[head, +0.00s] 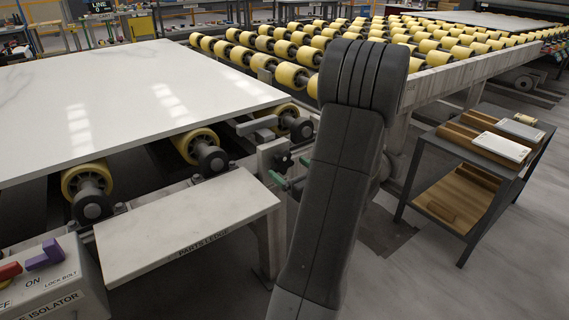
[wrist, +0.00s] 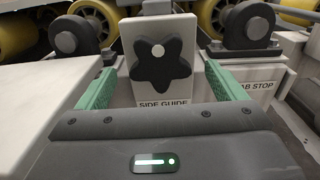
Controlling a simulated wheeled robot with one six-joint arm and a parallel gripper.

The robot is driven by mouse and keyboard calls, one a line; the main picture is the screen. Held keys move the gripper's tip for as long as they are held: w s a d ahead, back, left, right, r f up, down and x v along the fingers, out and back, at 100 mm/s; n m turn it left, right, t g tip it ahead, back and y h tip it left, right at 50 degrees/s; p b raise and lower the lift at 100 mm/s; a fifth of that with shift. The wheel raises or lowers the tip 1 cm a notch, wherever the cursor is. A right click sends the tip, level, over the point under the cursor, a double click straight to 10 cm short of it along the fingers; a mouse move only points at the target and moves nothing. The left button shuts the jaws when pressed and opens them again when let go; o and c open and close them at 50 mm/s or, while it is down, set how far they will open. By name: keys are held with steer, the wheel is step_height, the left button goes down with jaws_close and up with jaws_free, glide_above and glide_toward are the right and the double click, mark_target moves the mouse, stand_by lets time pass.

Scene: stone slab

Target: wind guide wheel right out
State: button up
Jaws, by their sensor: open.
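The guide wheel is a black star-shaped knob (wrist: 162,68) with a pale centre, on a light block labelled SIDE GUIDE (wrist: 188,104). In the head view the dark knob (head: 284,160) shows just left of my arm, beside the slab's near right corner. My gripper (wrist: 160,84) is open, its green fingers on either side of the knob with a visible gap each side. I see no contact. In the head view, small green parts of my gripper (head: 290,177) show beside my arm, which hides the rest.
A white slab (head: 130,90) lies on yellow rollers. A pale ledge (head: 185,225) labelled PARTS LEDGE stands in front. An isolator box (head: 50,280) is at lower left. Right of the wheel is a part labelled STOP (wrist: 255,85). A cart (head: 470,170) stands right, with clear floor around it.

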mark_target(285, 165)
steer(key=p+v, duration=0.1)
steer(key=v, duration=0.9)
steer(key=shift+w+a, duration=0.1)
steer(key=shift+w, duration=0.1)
steer(key=b+x, duration=0.2)
steer(key=x, duration=1.1)
steer(key=shift+w+a, duration=0.2)
steer(key=shift+w, duration=0.05)
